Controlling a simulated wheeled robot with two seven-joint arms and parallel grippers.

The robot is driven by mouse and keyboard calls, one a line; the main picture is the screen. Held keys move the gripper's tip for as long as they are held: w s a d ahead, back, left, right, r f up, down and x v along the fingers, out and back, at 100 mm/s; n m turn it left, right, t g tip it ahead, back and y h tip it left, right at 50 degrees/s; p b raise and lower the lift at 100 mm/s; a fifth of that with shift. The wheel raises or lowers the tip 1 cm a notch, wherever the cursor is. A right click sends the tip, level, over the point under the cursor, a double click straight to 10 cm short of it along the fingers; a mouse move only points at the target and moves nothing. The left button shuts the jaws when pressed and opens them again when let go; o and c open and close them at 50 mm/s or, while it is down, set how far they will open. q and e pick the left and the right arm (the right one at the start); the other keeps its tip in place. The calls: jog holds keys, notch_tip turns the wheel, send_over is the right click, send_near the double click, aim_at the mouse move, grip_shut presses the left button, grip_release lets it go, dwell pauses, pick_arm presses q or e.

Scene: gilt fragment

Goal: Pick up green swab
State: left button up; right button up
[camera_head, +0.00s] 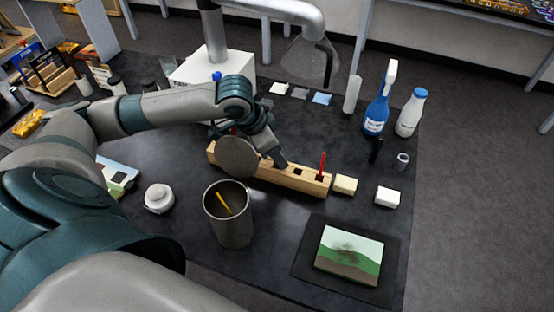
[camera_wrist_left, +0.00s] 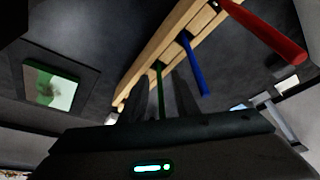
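A wooden rack (camera_head: 290,178) with holes lies across the dark table. The green swab (camera_wrist_left: 160,90) stands in the rack in the left wrist view, between the two dark fingers of my left gripper (camera_wrist_left: 157,100). The fingers look apart, with gaps beside the thin green stick. A blue swab (camera_wrist_left: 195,65) and a large red swab (camera_wrist_left: 265,35) stand farther along the rack. In the head view my left gripper (camera_head: 279,158) is low over the rack, and my wrist hides part of it. The green swab is hidden there. A red swab (camera_head: 322,166) stands at the rack's right end.
A grey cup (camera_head: 232,230) holding a yellow stick stands in front of the rack. A painting (camera_head: 349,256) lies at front right. Sponges (camera_head: 387,197), a blue spray bottle (camera_head: 377,112) and a white bottle (camera_head: 411,113) stand to the right. A round white jar (camera_head: 158,199) is at left.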

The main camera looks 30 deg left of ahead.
dwell(0.4)
pick_arm(q)
grip_shut()
jog(key=shift+r+b, duration=0.8)
jog(key=shift+r, duration=4.25)
